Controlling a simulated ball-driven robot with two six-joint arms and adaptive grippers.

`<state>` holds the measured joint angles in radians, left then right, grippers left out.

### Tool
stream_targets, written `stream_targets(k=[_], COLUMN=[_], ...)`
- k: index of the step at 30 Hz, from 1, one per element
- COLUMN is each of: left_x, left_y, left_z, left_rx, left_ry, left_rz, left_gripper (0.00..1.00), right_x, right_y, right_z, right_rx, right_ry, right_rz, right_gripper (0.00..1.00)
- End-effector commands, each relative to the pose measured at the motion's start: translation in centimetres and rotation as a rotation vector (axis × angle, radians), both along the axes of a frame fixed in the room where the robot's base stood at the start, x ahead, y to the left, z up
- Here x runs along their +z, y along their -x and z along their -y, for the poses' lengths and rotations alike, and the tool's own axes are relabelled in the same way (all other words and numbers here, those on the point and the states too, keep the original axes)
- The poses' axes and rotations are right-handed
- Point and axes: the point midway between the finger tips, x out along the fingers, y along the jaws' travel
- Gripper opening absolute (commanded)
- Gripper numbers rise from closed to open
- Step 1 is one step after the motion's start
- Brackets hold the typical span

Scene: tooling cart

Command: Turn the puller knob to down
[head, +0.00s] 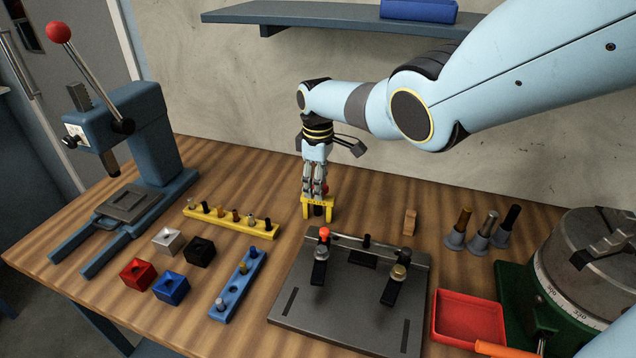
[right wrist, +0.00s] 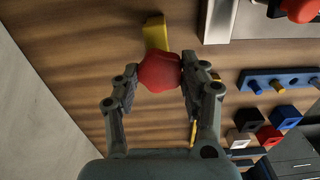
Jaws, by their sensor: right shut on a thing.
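The puller (head: 319,208) is a small yellow frame standing on the wooden bench behind the grey fixture plate. Its red knob (right wrist: 160,72) is on top; in the head view it is mostly hidden by my right gripper (head: 315,192). In the right wrist view my right gripper (right wrist: 155,84) has a finger on each side of the knob and is shut on it. The yellow puller body (right wrist: 155,33) shows past the knob. No mark telling which way the knob is turned can be made out. My left gripper is not in view.
The grey fixture plate (head: 345,300) with clamps stands just in front of the puller. A yellow rack (head: 230,224) with pegs is to its left, a small wooden block (head: 409,222) to its right. An arbor press (head: 140,140) stands far left, a red tray (head: 467,322) front right.

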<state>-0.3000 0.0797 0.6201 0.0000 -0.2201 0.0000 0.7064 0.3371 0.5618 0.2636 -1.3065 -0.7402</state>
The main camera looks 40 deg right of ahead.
Motion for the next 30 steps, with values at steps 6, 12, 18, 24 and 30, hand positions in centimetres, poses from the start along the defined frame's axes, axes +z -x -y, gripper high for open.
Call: stream_targets(k=[6, 12, 18, 24, 30], left_x=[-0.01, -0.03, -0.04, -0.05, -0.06], left_y=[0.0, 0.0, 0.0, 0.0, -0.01], left_z=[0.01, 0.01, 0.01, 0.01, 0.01], left_rx=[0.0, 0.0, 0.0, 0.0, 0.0], left_ry=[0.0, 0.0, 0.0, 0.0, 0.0], left_rz=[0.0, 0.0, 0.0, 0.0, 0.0], left_gripper=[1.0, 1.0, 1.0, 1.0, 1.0], right_x=[0.02, 0.02, 0.02, 0.02, 0.02], right_y=[-0.02, -0.02, -0.02, -0.02, -0.02], right_z=[0.01, 0.01, 0.01, 0.01, 0.01], right_rx=[0.019, 0.036, 0.054, 0.071, 0.088], right_ry=[0.0, 0.0, 0.0, 0.0, 0.0], right_rz=[0.0, 0.0, 0.0, 0.0, 0.0], right_gripper=[0.11, 0.11, 0.11, 0.11, 0.11])
